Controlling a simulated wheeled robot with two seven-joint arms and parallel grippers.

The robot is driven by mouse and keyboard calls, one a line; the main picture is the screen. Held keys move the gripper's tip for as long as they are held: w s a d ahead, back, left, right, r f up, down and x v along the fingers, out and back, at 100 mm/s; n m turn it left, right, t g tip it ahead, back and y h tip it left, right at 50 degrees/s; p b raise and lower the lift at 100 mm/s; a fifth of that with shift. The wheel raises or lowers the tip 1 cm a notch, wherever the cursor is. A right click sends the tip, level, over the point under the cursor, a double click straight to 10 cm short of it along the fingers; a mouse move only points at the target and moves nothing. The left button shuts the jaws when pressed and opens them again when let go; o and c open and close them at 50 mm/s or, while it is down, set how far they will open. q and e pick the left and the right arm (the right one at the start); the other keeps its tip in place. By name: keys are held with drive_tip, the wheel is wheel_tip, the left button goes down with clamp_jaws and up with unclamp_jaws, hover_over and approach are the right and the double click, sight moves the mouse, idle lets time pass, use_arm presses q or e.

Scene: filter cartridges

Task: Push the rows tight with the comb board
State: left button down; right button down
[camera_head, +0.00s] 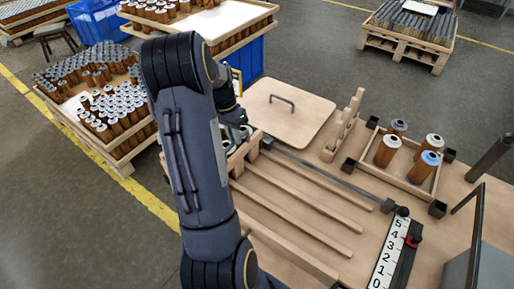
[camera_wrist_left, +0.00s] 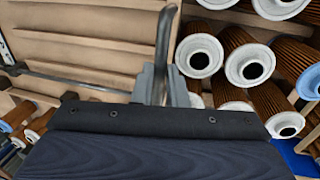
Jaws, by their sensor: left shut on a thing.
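My left gripper (camera_head: 235,117) is partly hidden by my own arm in the head view. In the left wrist view its grey fingers (camera_wrist_left: 164,86) are shut on a thin dark handle (camera_wrist_left: 164,40), which I take to be the comb board's. A notched wooden piece (camera_head: 243,153) shows below the gripper, beside the wooden rails (camera_head: 300,205), mostly hidden by my arm. A few grey cartridge tops show near it. In the wrist view, several brown pleated cartridges (camera_wrist_left: 247,66) with white caps are close on the right. My right gripper is out of view.
A flat wooden board with a handle (camera_head: 290,112) lies behind the rails. A small wooden tray (camera_head: 400,172) holds several cartridges at the right. A numbered scale (camera_head: 389,255) is at the front. Pallets of cartridges (camera_head: 62,92) stand at left. The visible rail lanes are empty.

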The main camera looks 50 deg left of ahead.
use_arm(q)
drive_tip(key=shift+s+a+r, duration=0.1)
drive_tip(key=shift+s+a, duration=0.1)
drive_tip(key=shift+a, duration=0.65)
drive_tip(key=shift+s+a+f, duration=0.1)
drive_tip(key=shift+s+a, duration=0.1)
drive_tip(key=shift+a, duration=0.65)
drive_tip(key=shift+s+a+r, duration=0.1)
drive_tip(key=shift+s+a, duration=0.1)
drive_tip(key=shift+a, duration=0.65)
drive_tip(key=c, duration=1.5)
unclamp_jaws()
drive_tip(key=shift+o, duration=0.2)
wheel_tip(320, 180, up, 8)
drive_tip(key=a, duration=0.1)
drive_tip(key=shift+s+a+f+b, duration=0.15)
drive_tip(key=shift+f+b, duration=0.05)
drive_tip(key=shift+b, duration=0.2)
